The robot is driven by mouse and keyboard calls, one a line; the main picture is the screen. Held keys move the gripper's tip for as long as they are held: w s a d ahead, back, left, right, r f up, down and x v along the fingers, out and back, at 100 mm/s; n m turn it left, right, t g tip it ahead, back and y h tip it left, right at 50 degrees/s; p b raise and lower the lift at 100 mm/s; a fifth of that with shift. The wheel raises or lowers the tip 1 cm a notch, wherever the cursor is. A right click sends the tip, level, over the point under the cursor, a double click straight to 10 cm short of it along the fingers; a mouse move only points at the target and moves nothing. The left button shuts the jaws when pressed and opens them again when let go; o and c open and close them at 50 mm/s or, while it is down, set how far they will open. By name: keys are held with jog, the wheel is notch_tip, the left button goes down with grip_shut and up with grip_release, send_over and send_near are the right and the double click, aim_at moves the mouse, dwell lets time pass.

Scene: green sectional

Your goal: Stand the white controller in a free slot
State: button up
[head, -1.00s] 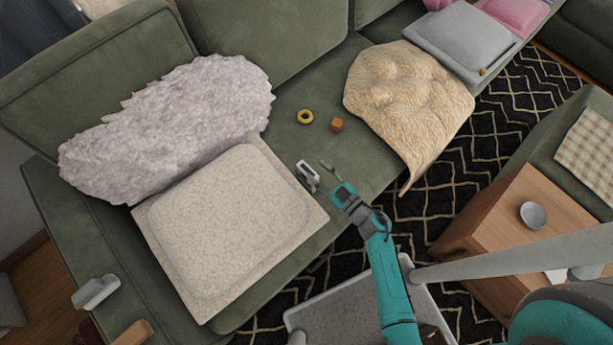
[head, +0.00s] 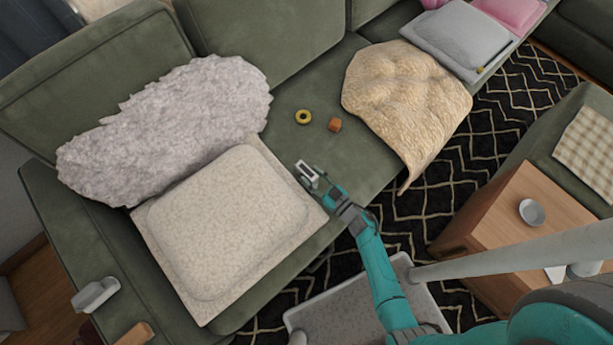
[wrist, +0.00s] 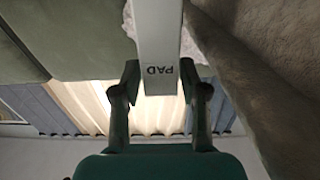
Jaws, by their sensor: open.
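The white controller (head: 305,169) is a pale bar-like piece on the green seat, beside the right corner of the cream throw. In the wrist view the controller (wrist: 159,45) bears the letters PAD, and its near end lies between my two fingers. My gripper (head: 312,178) is at the controller in the head view; it is open in the wrist view (wrist: 160,90), with a finger on each side. Whether either finger touches it is unclear. A slotted holder is not clearly visible.
A yellow ring (head: 303,117) and an orange-brown cube (head: 335,125) lie behind on the seat. The cream throw (head: 215,290) is to the left, a tan blanket (head: 425,125) to the right. A pale grey object (head: 96,294) and a wooden piece (head: 135,334) are at lower left.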

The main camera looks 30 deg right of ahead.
aim_at(298, 163)
jog(key=shift+x, duration=2.8)
grip_shut()
